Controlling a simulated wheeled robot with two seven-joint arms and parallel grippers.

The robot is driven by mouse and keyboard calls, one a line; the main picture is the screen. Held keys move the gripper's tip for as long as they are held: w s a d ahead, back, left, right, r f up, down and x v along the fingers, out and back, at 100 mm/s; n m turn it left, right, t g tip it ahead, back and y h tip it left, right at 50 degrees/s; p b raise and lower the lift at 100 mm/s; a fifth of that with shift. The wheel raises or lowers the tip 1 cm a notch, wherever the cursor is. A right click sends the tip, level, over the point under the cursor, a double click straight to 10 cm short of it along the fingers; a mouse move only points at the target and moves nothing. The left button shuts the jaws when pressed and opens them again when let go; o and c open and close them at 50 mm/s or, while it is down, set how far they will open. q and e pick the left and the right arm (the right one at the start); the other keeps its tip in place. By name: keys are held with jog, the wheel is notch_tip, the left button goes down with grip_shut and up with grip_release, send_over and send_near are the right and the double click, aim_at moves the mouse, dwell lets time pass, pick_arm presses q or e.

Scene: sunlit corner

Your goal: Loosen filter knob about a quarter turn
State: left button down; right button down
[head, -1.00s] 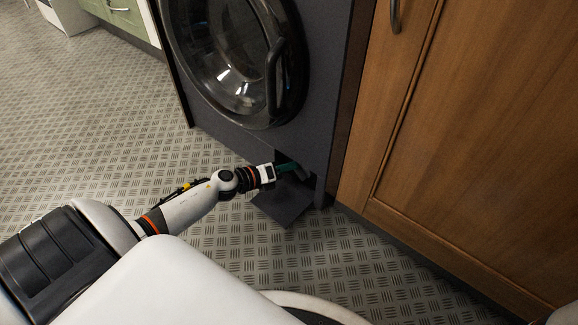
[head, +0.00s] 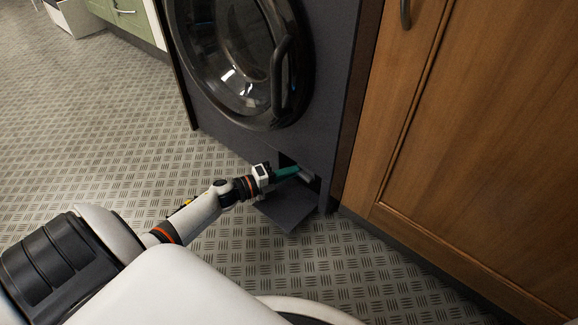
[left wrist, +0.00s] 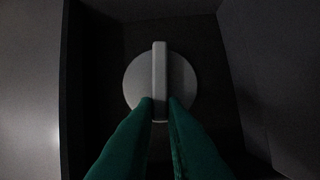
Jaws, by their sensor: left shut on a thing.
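The filter knob (left wrist: 133,83) is a pale grey disc with a raised straight grip bar (left wrist: 160,75), inside a dark recess low on the washing machine (head: 232,125). In the left wrist view the bar stands upright. My left gripper (head: 298,171) has green fingers, and they reach into the recess. In the left wrist view its fingertips (left wrist: 160,101) lie on either side of the bar's lower part, shut on it. In the head view only a small grey bit of the knob (head: 307,177) shows beyond the fingers. My right gripper is out of view.
The open flap (head: 288,208) hangs down in front of the recess, under my left wrist. The recess walls (left wrist: 245,85) are close around the knob. A wooden cabinet (head: 470,140) stands to the right. The patterned floor (head: 110,110) to the left is clear.

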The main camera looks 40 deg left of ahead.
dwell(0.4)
pick_arm(q)
jog(key=c, duration=1.5)
grip_release()
jog(key=shift+p+v, duration=2.8)
jog(key=shift+v, duration=3.2)
jog(key=shift+f, duration=0.1)
